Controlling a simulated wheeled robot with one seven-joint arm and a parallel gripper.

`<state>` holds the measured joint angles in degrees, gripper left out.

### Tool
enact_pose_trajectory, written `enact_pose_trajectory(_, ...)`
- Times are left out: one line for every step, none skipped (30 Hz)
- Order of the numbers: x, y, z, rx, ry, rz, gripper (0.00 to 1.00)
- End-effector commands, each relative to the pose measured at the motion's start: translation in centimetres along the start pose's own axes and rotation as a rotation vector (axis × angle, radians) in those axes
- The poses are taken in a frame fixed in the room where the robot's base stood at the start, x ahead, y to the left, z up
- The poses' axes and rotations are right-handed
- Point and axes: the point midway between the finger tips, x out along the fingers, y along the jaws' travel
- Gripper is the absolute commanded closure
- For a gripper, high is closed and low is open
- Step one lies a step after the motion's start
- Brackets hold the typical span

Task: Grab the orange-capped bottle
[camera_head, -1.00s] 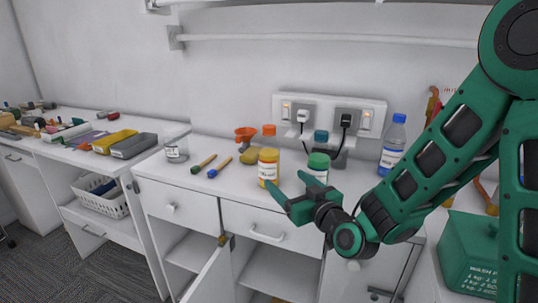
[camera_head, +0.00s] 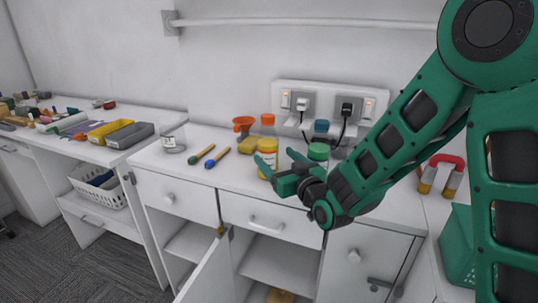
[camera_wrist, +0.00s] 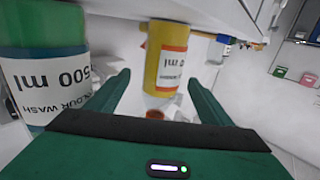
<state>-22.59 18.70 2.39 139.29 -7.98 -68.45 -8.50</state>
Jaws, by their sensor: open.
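The orange cap (camera_head: 268,119) of a bottle shows in the head view at the back of the counter. The body below it is mostly hidden behind a yellow bottle (camera_head: 268,146) with a white label. A green-capped bottle (camera_head: 318,153) stands to the right, partly behind my gripper. My gripper (camera_head: 282,162) is open and empty at the counter's front, in front of these bottles. In the wrist view the picture is upside down; the yellow bottle (camera_wrist: 165,60) lies ahead between my open fingers (camera_wrist: 158,84), and the green bottle (camera_wrist: 40,70) is close at the left.
An orange funnel (camera_head: 243,124), a yellow lump (camera_head: 247,145) and two brushes (camera_head: 209,155) lie left of the bottles. A glass jar (camera_head: 173,138) stands farther left. Sockets (camera_head: 330,103) with plugged cables are behind. An open cabinet door (camera_head: 212,272) juts out below.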

Motion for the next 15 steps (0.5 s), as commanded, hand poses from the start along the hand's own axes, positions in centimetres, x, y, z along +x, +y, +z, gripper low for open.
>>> enact_pose_trajectory(0.2,0.0,0.0,0.000,0.000,0.000,0.26)
enact_pose_trajectory(0.4,-0.1,0.0,0.000,0.000,-0.001,0.26)
enact_pose_trajectory(0.8,-0.1,0.0,0.000,0.000,-0.001,0.26)
enact_pose_trajectory(1.1,-0.1,0.0,0.000,-0.001,-0.001,0.26)
enact_pose_trajectory(1.5,-0.1,-0.1,0.000,0.000,-0.001,0.26)
enact_pose_trajectory(2.1,-0.2,-0.1,0.000,0.001,-0.001,0.26)
enact_pose_trajectory(2.5,-0.2,-0.1,-0.001,0.000,-0.001,0.26)
enact_pose_trajectory(3.0,-0.2,-0.2,0.000,0.000,-0.001,0.26)
enact_pose_trajectory(3.5,-0.2,-0.2,0.000,0.000,-0.001,0.26)
enact_pose_trajectory(3.9,-0.2,-0.2,0.000,0.000,-0.001,0.26)
enact_pose_trajectory(4.3,-0.2,-0.2,0.000,0.000,-0.001,0.26)
enact_pose_trajectory(4.7,-0.2,-0.2,0.000,-0.001,0.000,0.26)
enact_pose_trajectory(4.9,-0.2,-0.2,0.000,-0.001,0.000,0.26)
enact_pose_trajectory(5.1,-0.2,-0.2,0.000,-0.001,0.000,0.26)
enact_pose_trajectory(5.2,-0.2,-0.2,0.000,-0.001,0.000,0.26)
